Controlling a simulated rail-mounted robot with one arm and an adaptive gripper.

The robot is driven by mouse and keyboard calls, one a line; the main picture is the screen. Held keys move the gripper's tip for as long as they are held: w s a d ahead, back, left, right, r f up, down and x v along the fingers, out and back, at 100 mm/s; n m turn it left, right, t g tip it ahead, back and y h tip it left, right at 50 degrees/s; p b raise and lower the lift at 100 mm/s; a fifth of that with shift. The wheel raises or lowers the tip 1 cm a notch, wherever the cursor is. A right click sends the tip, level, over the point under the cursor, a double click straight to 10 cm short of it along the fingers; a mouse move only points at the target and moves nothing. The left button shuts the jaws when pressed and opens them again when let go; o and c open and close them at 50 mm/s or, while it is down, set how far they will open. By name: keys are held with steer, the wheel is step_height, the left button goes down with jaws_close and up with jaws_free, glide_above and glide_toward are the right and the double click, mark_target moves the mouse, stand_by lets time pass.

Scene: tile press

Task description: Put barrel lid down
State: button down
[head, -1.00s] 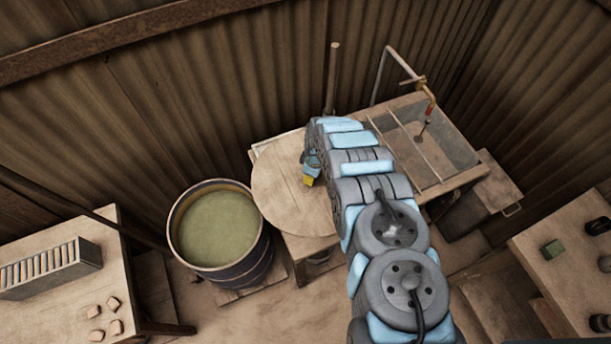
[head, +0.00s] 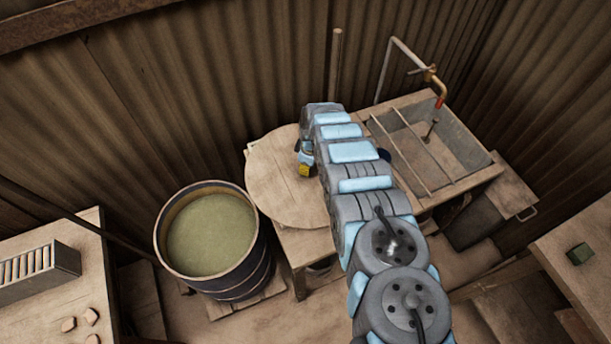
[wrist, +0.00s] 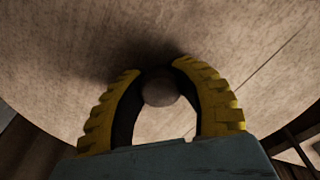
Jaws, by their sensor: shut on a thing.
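The barrel lid (head: 278,190) is a round wooden disc beside the barrel, over the small wooden table (head: 300,243). In the wrist view the lid (wrist: 240,50) fills most of the picture, with a round knob (wrist: 160,91) between the two yellow fingers. My gripper (wrist: 160,100) is shut on that knob; in the head view its yellow fingertip (head: 305,171) shows at the lid's middle right. The arm hides the lid's right edge. I cannot tell whether the lid touches the table. The barrel (head: 235,282) is open and holds greenish liquid (head: 210,234).
A sink (head: 450,140) with a tap (head: 436,88) stands at the back right. A left table (head: 30,318) carries a slotted rack (head: 38,272) and several small pieces. A green block (head: 580,254) lies on the right table. An upright pole (head: 334,75) stands behind the lid.

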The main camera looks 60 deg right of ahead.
steer(key=shift+w+d+f+b, duration=0.35)
steer(key=shift+f+b, duration=0.2)
steer(key=shift+b, duration=0.65)
steer(key=shift+w+d+f+b, duration=0.25)
steer(key=shift+f+b, duration=0.3)
steer(key=shift+b, duration=0.6)
steer(key=shift+d, duration=0.1)
steer(key=shift+w+d+f+b, duration=0.15)
steer(key=shift+f+b, duration=0.25)
steer(key=shift+b, duration=0.55)
step_height(320, 180, down, 3)
steer(key=b, duration=0.2)
steer(key=shift+r+b, duration=0.1)
steer(key=shift+b, duration=0.25)
steer(key=shift+r, duration=0.1)
steer(key=c, duration=0.8)
jaws_free()
steer(key=shift+r, duration=0.1)
